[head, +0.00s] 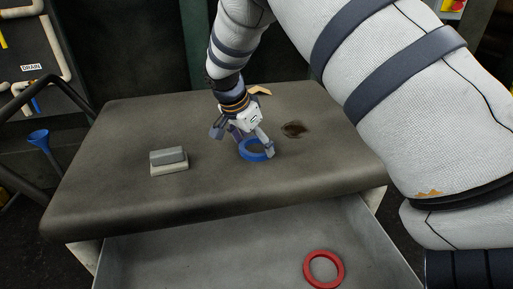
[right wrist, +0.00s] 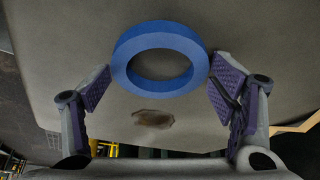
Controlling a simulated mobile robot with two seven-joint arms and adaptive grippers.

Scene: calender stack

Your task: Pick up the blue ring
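The blue ring (head: 246,155) lies flat on the dark grey table top (head: 110,190). In the right wrist view the blue ring (right wrist: 121,73) is at the top middle. My right gripper (head: 245,143) is just above the ring and hides part of it in the head view. In the right wrist view my right gripper (right wrist: 158,90) is open, with one purple-padded finger on each side of the ring. I cannot tell whether the fingers touch it. My left gripper is not in view.
A grey block on a paler base (head: 169,160) stands left of the ring. A dark stain (head: 293,129) is on the table. A red ring (head: 309,270) lies in the open drawer (head: 200,262) below the front edge. A blue funnel (head: 39,138) is at the left.

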